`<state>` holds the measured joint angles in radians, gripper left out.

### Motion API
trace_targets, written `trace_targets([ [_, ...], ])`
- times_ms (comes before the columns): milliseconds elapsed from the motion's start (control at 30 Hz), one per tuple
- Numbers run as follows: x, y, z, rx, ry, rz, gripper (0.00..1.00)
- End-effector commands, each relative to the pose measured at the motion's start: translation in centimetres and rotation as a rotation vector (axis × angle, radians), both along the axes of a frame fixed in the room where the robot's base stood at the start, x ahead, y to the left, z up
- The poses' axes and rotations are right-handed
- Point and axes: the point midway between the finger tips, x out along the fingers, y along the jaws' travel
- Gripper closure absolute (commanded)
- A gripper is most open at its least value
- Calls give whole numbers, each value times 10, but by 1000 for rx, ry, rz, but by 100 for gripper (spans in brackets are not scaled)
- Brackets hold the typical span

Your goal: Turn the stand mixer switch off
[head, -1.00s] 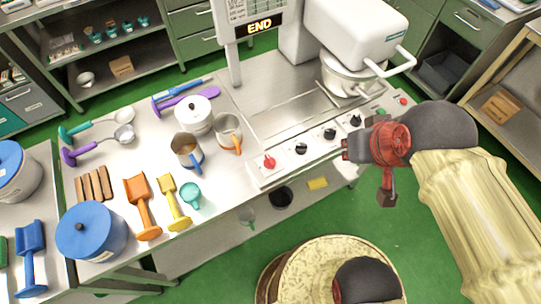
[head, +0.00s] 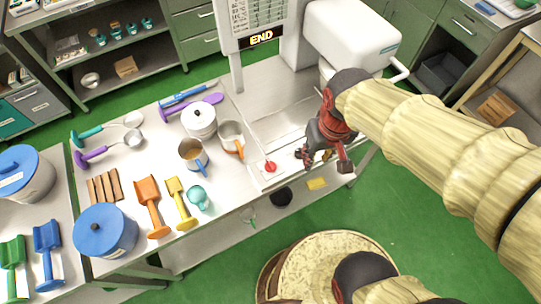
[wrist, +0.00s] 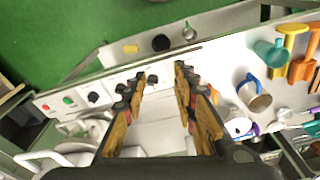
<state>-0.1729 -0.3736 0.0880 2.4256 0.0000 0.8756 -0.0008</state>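The white stand mixer (head: 352,35) stands at the back right of the steel table, partly hidden by my arm. I cannot tell which control is the mixer's switch. My gripper (wrist: 160,73) is open and empty over the panel, also seen in the head view (head: 316,158). Its fingers hide part of the knob row, and contact is unclear.
Metal mugs with a blue handle (head: 193,153) and an orange handle (head: 231,137) stand left of the panel. A round stool (head: 330,265) stands in front.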

Motion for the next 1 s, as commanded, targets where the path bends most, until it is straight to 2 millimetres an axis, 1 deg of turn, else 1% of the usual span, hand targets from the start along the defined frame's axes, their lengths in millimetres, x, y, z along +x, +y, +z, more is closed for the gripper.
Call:
trace_targets([
  [67, 7, 11, -7, -13, 65, 33, 72],
  [267, 25, 38, -41, -41, 178, 109, 72],
  [367, 32, 51, -62, -55, 223, 144, 72],
  [500, 41, 69, -97, -71, 269, 192, 72],
  [633, 52, 83, -130, -77, 281, 226, 72],
  [700, 60, 89, -145, -76, 271, 238, 72],
  [767, 73, 94, -159, -69, 244, 245, 72],
  [800, 89, 100, -159, -58, 201, 249, 72],
  [867, 104, 106, -157, -45, 153, 254, 72],
  [900, 109, 108, -157, -42, 139, 257, 72],
  [1000, 112, 109, -161, -39, 122, 261, 72],
])
